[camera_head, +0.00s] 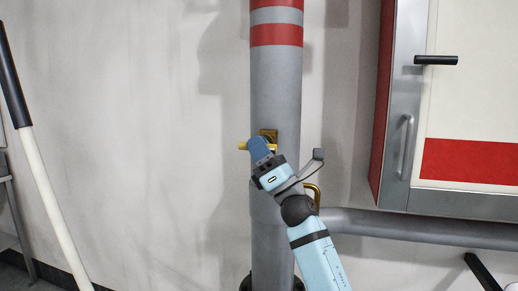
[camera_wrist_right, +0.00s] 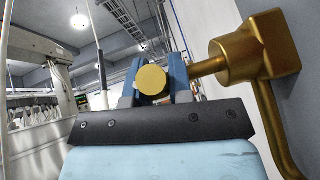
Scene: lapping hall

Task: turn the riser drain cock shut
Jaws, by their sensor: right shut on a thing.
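The riser (camera_head: 275,90) is a grey vertical pipe with red bands in the head view. The brass drain cock (camera_head: 268,134) sits on its front. My right gripper (camera_head: 260,147) is at the cock, with its arm coming from below right. The tip of the brass handle (camera_head: 243,145) sticks out left of the fingers. In the right wrist view, the blue fingers of my right gripper (camera_wrist_right: 153,78) are shut on the handle, whose round end (camera_wrist_right: 151,80) shows between them. A stem joins the brass body (camera_wrist_right: 265,48) at right. The fingers partly hide the cock. My left gripper is not in view.
A curved brass pipe (camera_head: 314,190) shows beside my right wrist. A grey horizontal pipe (camera_head: 410,227) runs right from the riser. A red and white cabinet (camera_head: 470,110) with handles stands at right. A pale pole with a black grip (camera_head: 50,190) leans at left.

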